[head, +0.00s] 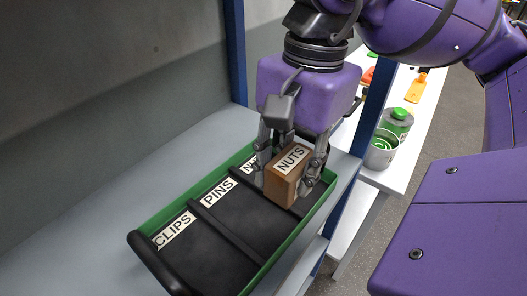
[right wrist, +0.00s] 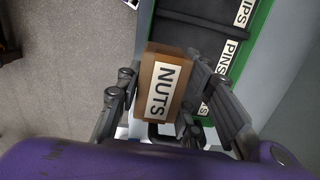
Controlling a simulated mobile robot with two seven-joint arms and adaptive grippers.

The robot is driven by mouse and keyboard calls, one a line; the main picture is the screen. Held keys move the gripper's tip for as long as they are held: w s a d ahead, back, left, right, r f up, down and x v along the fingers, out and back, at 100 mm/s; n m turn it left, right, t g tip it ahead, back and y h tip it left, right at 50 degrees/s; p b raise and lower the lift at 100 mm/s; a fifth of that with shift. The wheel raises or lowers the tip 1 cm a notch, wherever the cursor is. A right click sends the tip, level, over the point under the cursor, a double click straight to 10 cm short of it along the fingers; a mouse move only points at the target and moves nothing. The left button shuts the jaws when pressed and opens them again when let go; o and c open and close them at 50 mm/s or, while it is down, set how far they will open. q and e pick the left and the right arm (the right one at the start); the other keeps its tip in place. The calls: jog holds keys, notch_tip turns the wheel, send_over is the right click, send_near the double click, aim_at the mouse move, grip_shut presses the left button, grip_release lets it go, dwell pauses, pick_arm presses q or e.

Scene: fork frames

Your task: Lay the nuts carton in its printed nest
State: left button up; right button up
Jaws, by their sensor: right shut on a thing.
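The nuts carton (head: 287,177) is a brown box with a white NUTS label on top. My right gripper (head: 290,168) is shut on it, one finger on each side. The carton is at the far-right end of a green tray (head: 258,276) with a black lining, over the nest whose label is partly hidden and shows only an N. I cannot tell whether the carton touches the tray floor. In the right wrist view the carton (right wrist: 162,84) sits between the fingers (right wrist: 160,100). My left gripper is not in view.
The tray's other nests, labelled PINS (head: 218,191) and CLIPS (head: 174,230), are empty, with dark dividers between. Blue shelf posts (head: 372,105) stand near the tray. Beyond, a white table (head: 399,175) holds a metal cup (head: 381,149), a green-lidded container (head: 398,120) and an orange item (head: 417,88).

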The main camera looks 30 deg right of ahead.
aim_at(289, 149)
jog(key=shift+w+d+f, duration=0.15)
jog(key=shift+w+d, duration=0.05)
jog(key=shift+w, duration=0.05)
jog(key=w+d+f, duration=0.2)
jog(key=w, duration=0.1)
jog(key=w+d+f, duration=0.2)
jog(key=w+f, duration=0.1)
jog(key=w+d+f, duration=0.2)
jog(key=w+f, duration=0.1)
jog(key=w, duration=0.1)
jog(key=shift+d+f+p, duration=0.1)
jog(key=shift+d+p, duration=0.1)
jog(key=shift+p, duration=0.2)
jog(key=shift+w+d+f, duration=0.15)
jog(key=shift+w+f, duration=0.05)
jog(key=shift+f, duration=0.15)
jog(key=f, duration=0.3)
jog(key=shift+w+d+f, duration=0.15)
jog(key=shift+w+f, duration=0.1)
jog(key=shift+f, duration=0.35)
jog(key=o, duration=1.2)
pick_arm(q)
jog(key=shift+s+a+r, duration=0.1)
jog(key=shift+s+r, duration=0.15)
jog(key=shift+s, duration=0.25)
pick_arm(e)
jog(key=shift+o, duration=0.4)
